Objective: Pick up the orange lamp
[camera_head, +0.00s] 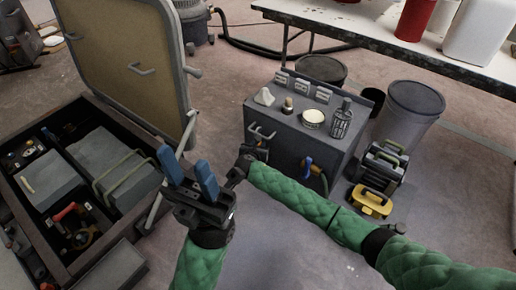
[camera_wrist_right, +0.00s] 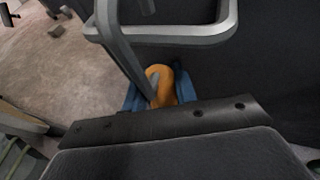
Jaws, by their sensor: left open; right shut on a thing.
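The orange lamp (camera_wrist_right: 168,86) shows in the right wrist view as a rounded orange body between the blue fingers of my right gripper (camera_wrist_right: 160,93). The gripper is shut on it. A grey metal bar crosses in front of the lamp and hides part of it. In the head view my right wrist is close to the dark cabinet's front, below its handle, and I cannot make out the lamp there. My left gripper (camera_head: 188,174) is open and empty, its two blue fingers pointing up, beside the open hatch box.
The dark cabinet (camera_head: 290,143) carries small items and a caged lantern (camera_head: 341,120) on top. Its grey handle (camera_wrist_right: 170,35) is close to the right gripper. The open hatch box (camera_head: 65,250) stands left. A yellow case (camera_head: 371,204) sits on the floor right of the cabinet.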

